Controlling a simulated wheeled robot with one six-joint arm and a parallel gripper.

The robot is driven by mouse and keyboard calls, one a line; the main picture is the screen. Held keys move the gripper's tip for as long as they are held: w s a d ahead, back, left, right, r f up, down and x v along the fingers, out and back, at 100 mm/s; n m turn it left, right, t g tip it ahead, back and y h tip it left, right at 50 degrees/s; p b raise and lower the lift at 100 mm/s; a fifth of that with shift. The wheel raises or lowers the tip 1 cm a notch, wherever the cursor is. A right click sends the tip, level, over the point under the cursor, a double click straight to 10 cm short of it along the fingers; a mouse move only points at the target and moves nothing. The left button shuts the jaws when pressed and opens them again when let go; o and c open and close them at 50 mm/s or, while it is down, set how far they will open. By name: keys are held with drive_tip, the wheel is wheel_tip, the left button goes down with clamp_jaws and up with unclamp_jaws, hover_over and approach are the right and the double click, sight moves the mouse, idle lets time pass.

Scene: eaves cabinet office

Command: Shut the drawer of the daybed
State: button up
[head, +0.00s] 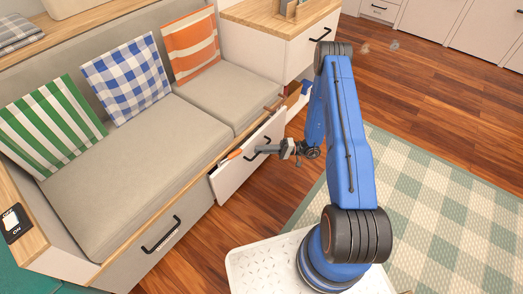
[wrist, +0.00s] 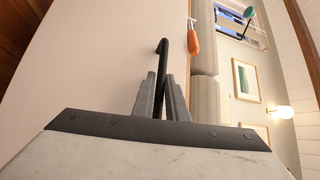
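The daybed (head: 130,170) runs along the left in the head view. Its right-hand drawer (head: 230,178) is pulled out, with its pale front facing my arm. The drawer front also fills the left of the wrist view (wrist: 90,70). Its black bar handle (wrist: 163,48) stands off the front. My gripper (head: 277,149) is at this handle; in the wrist view the bar passes between the two close-set grey fingers (wrist: 163,85). The fingers appear shut on it.
An orange-handled tool (head: 232,155) shows at the drawer's top edge, also in the wrist view (wrist: 193,42). The daybed's left drawer (head: 150,262) looks shut. A wooden-topped cabinet (head: 265,45) stands beyond. A green checked rug (head: 440,200) and open wood floor lie to the right.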

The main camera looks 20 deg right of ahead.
clamp_jaws()
drive_tip(key=w+a, duration=0.2)
drive_tip(key=w, duration=0.1)
drive_tip(key=shift+w, duration=0.1)
drive_tip(key=o, duration=0.6)
unclamp_jaws()
drive_tip(key=shift+a, duration=0.1)
drive_tip(key=shift+c, duration=0.2)
drive_tip(key=s+d+f, duration=0.2)
drive_tip(key=d, duration=1.5)
drive_tip(key=shift+s+f, duration=0.15)
drive_tip(key=shift+s, duration=0.15)
drive_tip(key=shift+d, duration=0.1)
